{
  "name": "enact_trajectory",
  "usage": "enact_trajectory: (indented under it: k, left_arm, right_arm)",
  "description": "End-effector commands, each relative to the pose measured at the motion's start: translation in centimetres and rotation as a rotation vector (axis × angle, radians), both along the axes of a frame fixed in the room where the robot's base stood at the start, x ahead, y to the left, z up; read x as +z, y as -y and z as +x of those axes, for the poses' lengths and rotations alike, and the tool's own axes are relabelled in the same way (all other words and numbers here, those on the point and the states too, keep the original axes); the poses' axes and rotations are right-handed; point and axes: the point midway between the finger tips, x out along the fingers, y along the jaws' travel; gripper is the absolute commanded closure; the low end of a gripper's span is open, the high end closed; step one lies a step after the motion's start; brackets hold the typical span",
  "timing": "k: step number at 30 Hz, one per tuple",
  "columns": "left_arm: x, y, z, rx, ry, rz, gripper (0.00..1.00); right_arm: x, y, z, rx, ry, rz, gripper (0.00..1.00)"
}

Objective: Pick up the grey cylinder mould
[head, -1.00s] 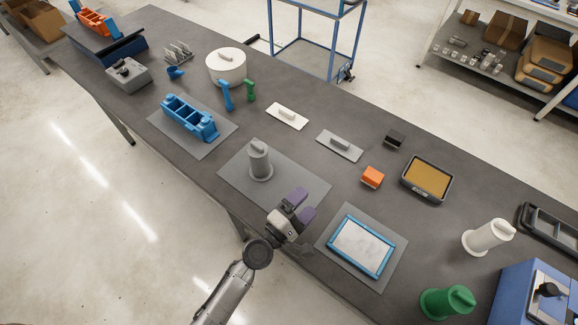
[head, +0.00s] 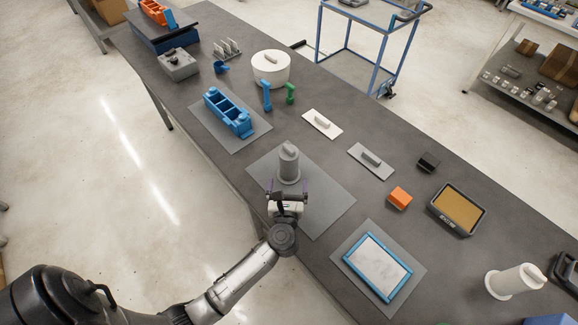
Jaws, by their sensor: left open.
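The grey cylinder mould (head: 289,165) stands upright on a grey mat (head: 325,205) near the table's front edge. It has a round base flange and a small grip on top. My left gripper (head: 288,187) is open, at the near side of the mould, with its purple-tipped fingers pointing towards the mould's lower part. The fingertips are small here, and I cannot tell whether they touch the mould. My right gripper is not in view.
A blue three-part mould (head: 229,113) stands on a mat to the left. A blue-framed tray (head: 377,267) lies to the right. Floats (head: 322,124), an orange block (head: 399,198) and a white pot (head: 270,68) stand behind. Bare table separates these things.

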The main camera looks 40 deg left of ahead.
Motion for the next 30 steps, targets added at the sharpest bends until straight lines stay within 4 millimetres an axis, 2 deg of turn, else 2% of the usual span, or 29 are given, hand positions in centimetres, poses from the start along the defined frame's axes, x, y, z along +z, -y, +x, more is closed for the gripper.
enact_trajectory:
  k: [6, 14, 24, 30]
  left_arm:
    - [0.0, -1.9, 2.5, -0.001, 0.0, 0.002, 0.06]
    - [0.0, -2.7, 3.5, 0.0, -0.001, 0.002, 0.06]
    - [-0.1, -5.3, 6.6, -0.001, -0.001, 0.003, 0.06]
    - [-0.1, -5.9, 7.4, -0.001, -0.002, 0.002, 0.06]
  right_arm:
    - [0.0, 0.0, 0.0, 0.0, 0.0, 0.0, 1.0]
    - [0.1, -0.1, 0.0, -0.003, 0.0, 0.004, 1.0]
    - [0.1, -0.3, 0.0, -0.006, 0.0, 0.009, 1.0]
    - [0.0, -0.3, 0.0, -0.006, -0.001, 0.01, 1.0]
